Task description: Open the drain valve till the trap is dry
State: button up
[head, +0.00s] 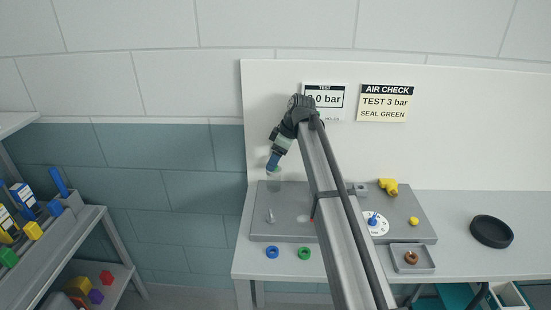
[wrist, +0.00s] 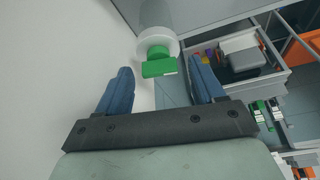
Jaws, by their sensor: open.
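My gripper (head: 273,163) is open, its blue fingers pointing down over the left part of a grey base plate (head: 345,215). A faint clear cylinder (head: 275,186) shows just below the fingertips. In the wrist view my gripper (wrist: 160,82) has its two blue fingers spread with nothing held. A green block-shaped handle (wrist: 158,68) on a white round collar (wrist: 157,43) appears in line with the gap, nearer the right finger. A clear part rises from the collar. This looks like the trap with its drain valve. I cannot tell whether water is inside.
A blue knob on a white dial (head: 375,223), a yellow fitting (head: 388,187) and a small tray (head: 427,262) with a brass ring lie right of my arm. Green (head: 304,253) and blue (head: 272,253) rings lie in front. A black dish (head: 492,231) is far right. My arm hides the plate's middle.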

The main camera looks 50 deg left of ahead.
jog(key=v, duration=1.4)
jog(key=shift+f, duration=0.1)
dwell(0.3)
